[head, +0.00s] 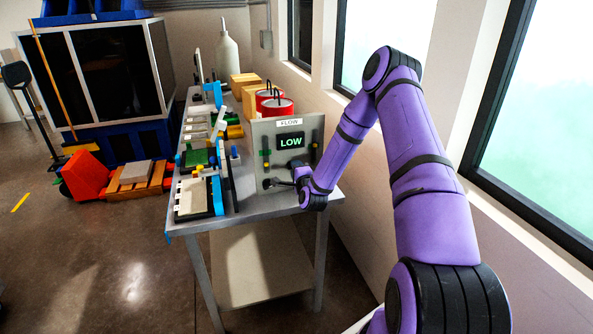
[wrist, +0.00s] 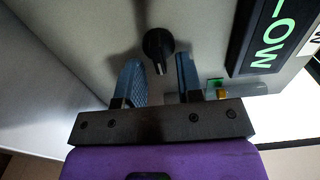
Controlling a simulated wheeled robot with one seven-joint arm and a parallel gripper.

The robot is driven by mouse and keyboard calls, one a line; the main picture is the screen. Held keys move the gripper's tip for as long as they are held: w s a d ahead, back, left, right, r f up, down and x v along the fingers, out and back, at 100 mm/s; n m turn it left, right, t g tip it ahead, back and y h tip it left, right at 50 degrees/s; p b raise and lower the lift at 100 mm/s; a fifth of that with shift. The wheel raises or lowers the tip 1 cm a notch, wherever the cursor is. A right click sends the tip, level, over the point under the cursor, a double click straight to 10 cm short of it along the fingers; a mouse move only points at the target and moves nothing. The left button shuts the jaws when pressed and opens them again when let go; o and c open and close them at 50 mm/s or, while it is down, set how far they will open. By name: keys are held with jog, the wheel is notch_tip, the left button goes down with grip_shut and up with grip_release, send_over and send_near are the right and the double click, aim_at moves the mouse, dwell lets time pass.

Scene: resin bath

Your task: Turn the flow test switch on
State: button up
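The grey flow panel (head: 258,160) stands at the near end of the bench, with a "FLOW" label (head: 289,122) and a display reading "LOW" (head: 291,142). A black switch (head: 268,183) sticks out low on the panel's face; in the wrist view the switch (wrist: 158,44) has a round base and a short lever pointing towards me. My gripper (head: 280,182) is close to the panel face. In the wrist view my gripper (wrist: 158,65) is open, its two blue-grey fingers on either side of the lever, with gaps showing on both sides.
The display (wrist: 264,32) is to the right in the wrist view, near a small green and yellow part (wrist: 217,88). Red cans (head: 276,105) and cardboard boxes (head: 244,86) stand behind the panel. Trays (head: 196,198) line the bench's left side. The wall and windows are close on the right.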

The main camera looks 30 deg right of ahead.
jog(key=shift+s, duration=0.1)
jog(key=v, duration=1)
jog(key=shift+s, duration=0.3)
jog(key=s+a+r+n+g+y, duration=0.1)
jog(key=a+r+n+g, duration=0.15)
jog(key=r+n, duration=0.4)
jog(key=s+a+r+n+g+y, duration=0.1)
jog(key=a+r+n+g+y, duration=0.2)
jog(key=r, duration=0.6)
jog(key=s+a+r+n+g, duration=0.1)
jog(key=s+a+r+n, duration=0.1)
jog(key=a+r+n, duration=0.4)
jog(key=s+a+r+n+g, duration=0.1)
jog(key=s+r, duration=0.3)
jog(key=s, duration=0.6)
jog(key=s+a+r+n+g, duration=0.2)
jog(key=s+r, duration=0.3)
jog(key=s, duration=0.5)
jog(key=s+a+r+n+g+y, duration=0.1)
jog(key=s+r, duration=0.4)
jog(key=s, duration=0.5)
jog(key=shift+a+n+g, duration=0.6)
jog(key=shift+n+g, duration=0.25)
jog(key=shift+n, duration=0.1)
